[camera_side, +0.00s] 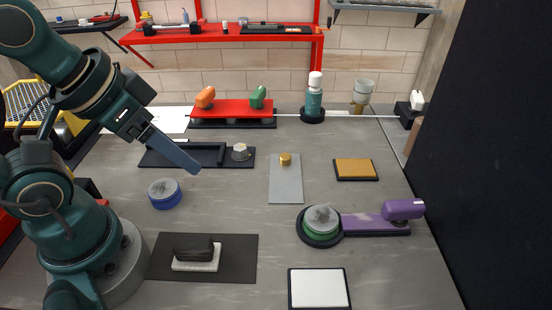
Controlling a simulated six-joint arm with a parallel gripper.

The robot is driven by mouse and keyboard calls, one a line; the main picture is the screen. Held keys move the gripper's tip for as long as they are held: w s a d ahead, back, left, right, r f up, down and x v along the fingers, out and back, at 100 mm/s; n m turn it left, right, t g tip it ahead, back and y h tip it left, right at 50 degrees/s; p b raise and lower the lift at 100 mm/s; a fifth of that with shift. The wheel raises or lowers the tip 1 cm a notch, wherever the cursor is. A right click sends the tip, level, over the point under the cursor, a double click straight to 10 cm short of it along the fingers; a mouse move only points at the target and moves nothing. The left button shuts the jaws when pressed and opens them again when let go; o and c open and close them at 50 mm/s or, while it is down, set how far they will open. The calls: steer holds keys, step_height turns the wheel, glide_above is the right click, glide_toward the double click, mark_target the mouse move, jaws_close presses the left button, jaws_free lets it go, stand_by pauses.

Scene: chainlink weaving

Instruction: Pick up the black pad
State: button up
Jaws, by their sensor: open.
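A small black pad (193,245) sits on top of a white block (195,264) on a dark grey mat (240,262) at the front left. My gripper (192,168) is raised over the left part of the table, above and behind the black pad in the picture, and apart from it. Its long blue-grey fingers point down to the right and overlap each other from this side. It is open, and nothing shows between the fingers.
A blue round disc (164,193) lies between my base and a black tray (230,163). A purple-handled tool (375,223), a grey plate (286,188), an orange pad (355,169) and a white pad (319,287) lie to the right. A red stand (232,109) is behind.

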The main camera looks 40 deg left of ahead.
stand_by(0.4)
steer(key=shift+o, duration=0.6)
steer(key=m+g+y, duration=0.3)
steer(key=m+g, duration=0.6)
glide_above(192, 243)
steer(key=w+d, duration=0.1)
steer(key=w, duration=0.1)
step_height(192, 243, down, 9)
steer(key=shift+s+d+r, duration=0.1)
steer(key=shift+s+r, duration=0.05)
steer(key=shift+s+f, duration=0.3)
steer(key=shift+f, duration=0.15)
steer(key=shift+x, duration=2.3)
